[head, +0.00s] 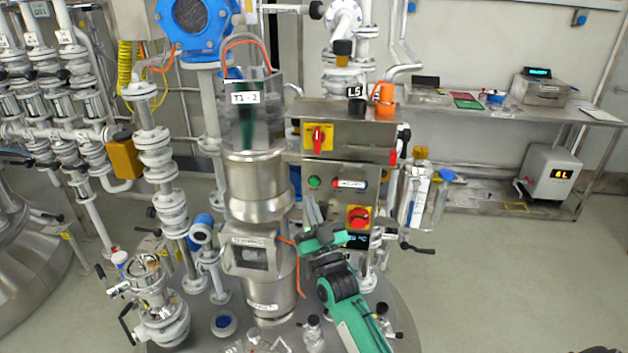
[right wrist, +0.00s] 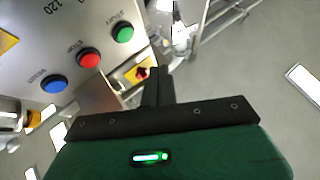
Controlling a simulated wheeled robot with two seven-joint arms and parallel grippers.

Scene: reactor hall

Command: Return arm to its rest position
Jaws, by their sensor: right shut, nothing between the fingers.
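My right arm, green and black, comes up from the bottom of the head view. Its gripper (head: 313,212) is raised in front of the lower part of the steel control panel (head: 340,158), left of a red rotary switch on a yellow plate (head: 358,217). In the right wrist view the black fingers (right wrist: 158,86) are together with nothing between them. Past them the panel face (right wrist: 60,45) shows with blue, red and green buttons. Whether the fingers touch the panel cannot be told. My left gripper is not in view.
A steel vessel (head: 262,185) with an orange hose stands close left of the gripper. Pipes and valves (head: 155,165) crowd the left side. An orange cup (head: 384,108) sits on the panel's top. A bench (head: 470,116) stands at the back right. Floor (head: 500,270) at right is open.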

